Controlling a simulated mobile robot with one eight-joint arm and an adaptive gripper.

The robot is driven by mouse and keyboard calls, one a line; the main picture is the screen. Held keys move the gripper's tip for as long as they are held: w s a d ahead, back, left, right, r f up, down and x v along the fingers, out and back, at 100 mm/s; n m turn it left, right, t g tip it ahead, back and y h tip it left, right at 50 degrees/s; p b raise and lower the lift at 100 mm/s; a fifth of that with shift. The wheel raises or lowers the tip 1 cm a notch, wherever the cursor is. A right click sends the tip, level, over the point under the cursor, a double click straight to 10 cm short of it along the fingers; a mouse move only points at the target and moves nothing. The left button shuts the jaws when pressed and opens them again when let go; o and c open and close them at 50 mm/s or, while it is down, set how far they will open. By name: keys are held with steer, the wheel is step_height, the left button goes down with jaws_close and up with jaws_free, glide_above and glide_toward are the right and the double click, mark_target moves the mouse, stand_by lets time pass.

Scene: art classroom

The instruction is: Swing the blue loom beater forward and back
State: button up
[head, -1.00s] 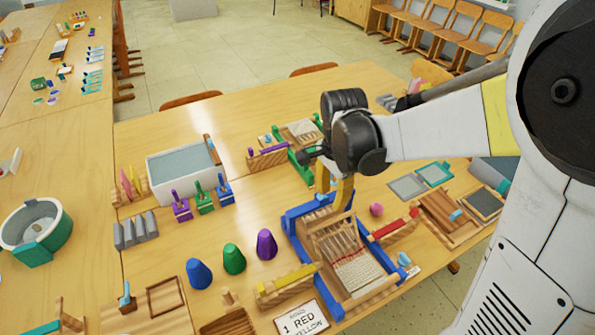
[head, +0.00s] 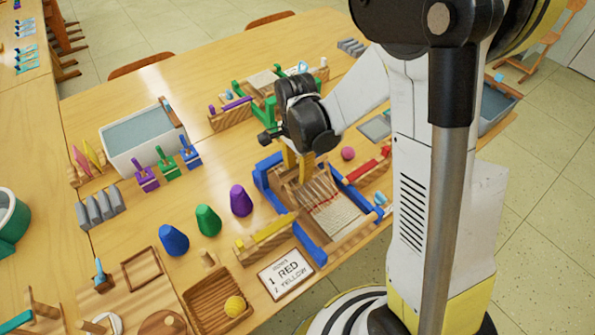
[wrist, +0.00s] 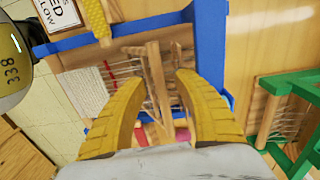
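The blue-framed loom (head: 260,182) stands on the table in the head view, with pale threads and a woven patch (head: 335,217) in it. It also shows in the wrist view (wrist: 210,35). My gripper (head: 302,172) points down into the loom's far end. In the wrist view its yellow fingers (wrist: 166,75) are apart, with a wooden bar (wrist: 157,80), apparently part of the beater, between them. I see gaps beside the bar, so the fingers do not look closed on it. My gripper hides part of the beater in the head view.
A card reading "1 RED 2 YELLOW" (head: 285,273) lies in front of the loom. A yellow-topped rack (head: 266,237) stands close to its left and a red-topped one (head: 363,172) to its right. Coloured cones (head: 208,220) stand farther left. A green loom (head: 264,108) is behind.

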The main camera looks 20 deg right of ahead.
jaws_close()
steer(key=shift+s, duration=0.1)
stand_by(0.3)
